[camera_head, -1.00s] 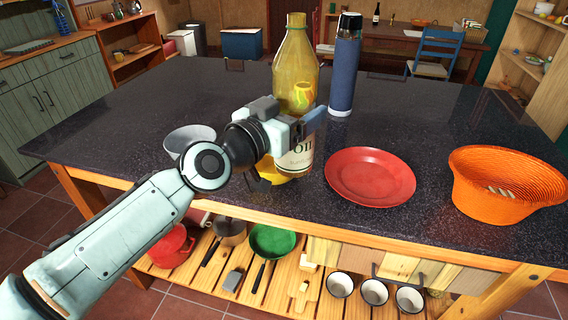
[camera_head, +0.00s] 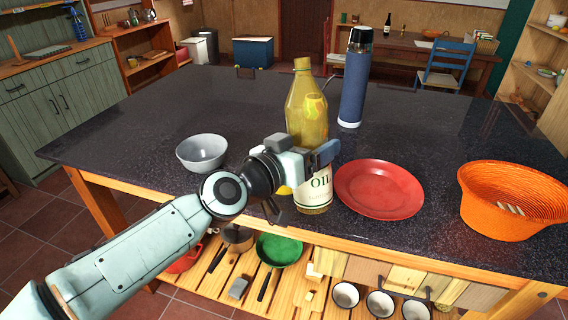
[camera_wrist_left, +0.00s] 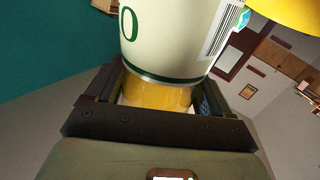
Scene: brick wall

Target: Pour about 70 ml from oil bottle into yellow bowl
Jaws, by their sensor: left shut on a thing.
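The oil bottle (camera_head: 307,108), yellowish and clear with a white OIL label, stands about upright in the head view, over the table's front part. My left gripper (camera_head: 308,158) is shut around it above the label. The wrist view shows the label (camera_wrist_left: 175,35) and yellow bottle body (camera_wrist_left: 158,94) between the jaws (camera_wrist_left: 155,105). I cannot tell whether the bottle's base touches the table. The yellow bowl (camera_head: 284,189) is almost wholly hidden behind my gripper and the bottle; only a sliver shows. A yellow surface, likely the bowl, fills a corner of the wrist view (camera_wrist_left: 290,12). My right gripper is out of view.
A red plate (camera_head: 379,188) lies just right of the bottle, and an orange basket (camera_head: 478,215) is farther right. A grey bowl (camera_head: 202,154) stands left of my gripper. A blue flask (camera_head: 356,80) stands behind the bottle. The back left of the dark tabletop (camera_head: 190,105) is clear.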

